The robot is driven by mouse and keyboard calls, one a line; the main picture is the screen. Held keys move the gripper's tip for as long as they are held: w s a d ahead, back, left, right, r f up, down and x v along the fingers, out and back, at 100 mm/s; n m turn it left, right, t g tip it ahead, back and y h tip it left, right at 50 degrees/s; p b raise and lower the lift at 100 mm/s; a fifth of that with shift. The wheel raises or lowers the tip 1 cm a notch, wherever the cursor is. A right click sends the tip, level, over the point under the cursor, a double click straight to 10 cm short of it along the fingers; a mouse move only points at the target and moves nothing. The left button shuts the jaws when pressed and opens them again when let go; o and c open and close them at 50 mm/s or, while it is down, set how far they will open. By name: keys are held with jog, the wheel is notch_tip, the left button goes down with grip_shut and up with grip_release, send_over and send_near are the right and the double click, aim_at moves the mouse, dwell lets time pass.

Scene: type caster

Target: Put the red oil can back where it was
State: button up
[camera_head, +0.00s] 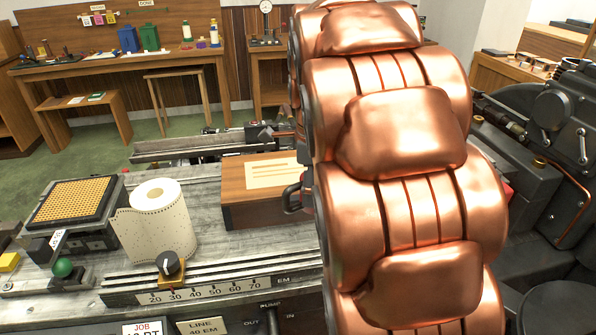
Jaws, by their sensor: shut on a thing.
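My copper-coloured arm fills the right middle of the head view and covers most of my gripper. A small dark curved part at the arm's left edge, beside the wooden box, looks like part of my gripper (293,198). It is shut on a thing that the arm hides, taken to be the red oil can. No clear outline of the can shows. A small red patch (507,191) shows at the arm's right edge, but I cannot tell what it belongs to.
A wooden box (240,211) with a paper label stands on the grey machine bed, left of my arm. A punched paper roll (158,225) and a yellow matrix grid (75,200) are further left. Dark machinery (560,115) is close on the right. Workbenches (110,65) stand behind.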

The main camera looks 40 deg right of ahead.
jog(key=w+d+p, duration=0.1)
jog(key=w+d, duration=0.1)
jog(key=w, duration=0.2)
jog(key=w+d+p, duration=0.1)
jog(key=w+d, duration=0.1)
jog(key=w, duration=0.2)
jog(key=w+d+f+p, duration=0.1)
jog(key=w+d, duration=0.1)
jog(key=w, duration=0.2)
jog(key=shift+d+f+p, duration=0.1)
jog(key=shift+p, duration=0.25)
jog(key=shift+w, duration=0.2)
jog(key=shift+w+d+f, duration=0.1)
jog(key=shift+f+p, duration=0.9)
jog(key=shift+f, duration=0.8)
jog(key=shift+f, duration=0.1)
jog(key=o, duration=1.3)
